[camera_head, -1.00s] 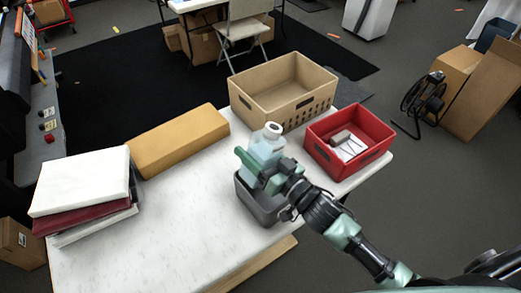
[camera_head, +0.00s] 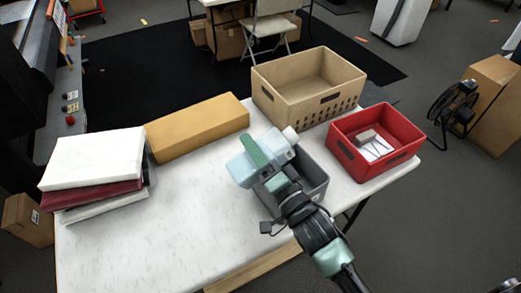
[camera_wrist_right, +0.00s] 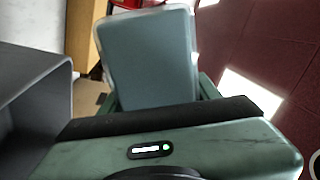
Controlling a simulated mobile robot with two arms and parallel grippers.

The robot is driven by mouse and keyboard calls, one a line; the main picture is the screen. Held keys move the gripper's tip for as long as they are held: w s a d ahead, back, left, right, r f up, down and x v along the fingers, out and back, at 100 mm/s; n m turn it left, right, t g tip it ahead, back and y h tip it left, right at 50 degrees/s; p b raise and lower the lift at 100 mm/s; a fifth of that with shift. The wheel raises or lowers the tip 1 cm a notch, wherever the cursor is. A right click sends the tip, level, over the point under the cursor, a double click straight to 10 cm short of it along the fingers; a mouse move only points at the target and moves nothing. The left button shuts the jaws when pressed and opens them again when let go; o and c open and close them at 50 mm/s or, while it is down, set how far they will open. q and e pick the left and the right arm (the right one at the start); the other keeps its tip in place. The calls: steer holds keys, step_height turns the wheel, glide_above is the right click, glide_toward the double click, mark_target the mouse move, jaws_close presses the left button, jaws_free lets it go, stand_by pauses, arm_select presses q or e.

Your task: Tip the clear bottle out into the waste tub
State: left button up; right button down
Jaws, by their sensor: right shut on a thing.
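The clear bottle (camera_head: 241,172) is pale blue and tipped far over onto its side, its neck (camera_head: 290,136) pointing to the upper right. My right gripper (camera_head: 262,158) is shut on its body and holds it above the table. The bottle also fills the upper middle of the right wrist view (camera_wrist_right: 150,62). The grey waste tub (camera_head: 316,176) stands under and to the right of the bottle, partly hidden by bottle and gripper. Its wall shows at the left of the right wrist view (camera_wrist_right: 30,85). I cannot see any liquid leaving the bottle. My left gripper is out of view.
A tan crate (camera_head: 275,98) stands behind the tub, and a red bin (camera_head: 350,165) with small items stands to its right. A yellow-brown box (camera_head: 195,128) and a stack of binders (camera_head: 95,160) lie to the left. The table's front left (camera_head: 160,230) is clear.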

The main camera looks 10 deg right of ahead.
steer(key=shift+s+a+f+m+h+b, duration=0.15)
steer(key=shift+f+m+b, duration=0.3)
steer(key=shift+m+b, duration=0.35)
steer(key=shift+w+a+f+m+h+b, duration=0.15)
steer(key=shift+f+m+b, duration=0.25)
steer(key=shift+m+b, duration=0.4)
steer(key=shift+s+a+f+m+h+b, duration=0.1)
steer(key=shift+s+f+m+h+b, duration=0.1)
steer(key=shift+f+m+b, duration=0.45)
steer(key=shift+w+r+m+p, duration=0.1)
steer(key=shift+r+m+p, duration=0.65)
steer(key=shift+r+p, duration=0.05)
steer(key=m, duration=0.1)
steer(key=m+p, duration=0.1)
steer(key=r+m+h+p, duration=0.1)
steer(key=shift+d+r+t, duration=0.1)
steer(key=shift+d+t, duration=0.15)
steer(key=shift+t, duration=0.05)
steer(key=shift+w+d+r+m+h+p, duration=0.1)
steer(key=shift+d+r+m+h+p, duration=0.15)
steer(key=shift+m+p, duration=0.45)
steer(key=shift+w+d+r+m+h+p, duration=0.1)
steer(key=shift+d+r+m+p, duration=0.1)
steer(key=shift+r+m+p, duration=0.45)
steer(key=shift+w+d+r+m+h+p, duration=0.15)
steer(key=shift+m+p, duration=0.3)
steer(key=shift+m, duration=0.5)
steer(key=shift+d+f, duration=0.1)
steer(key=shift+s, duration=0.1)
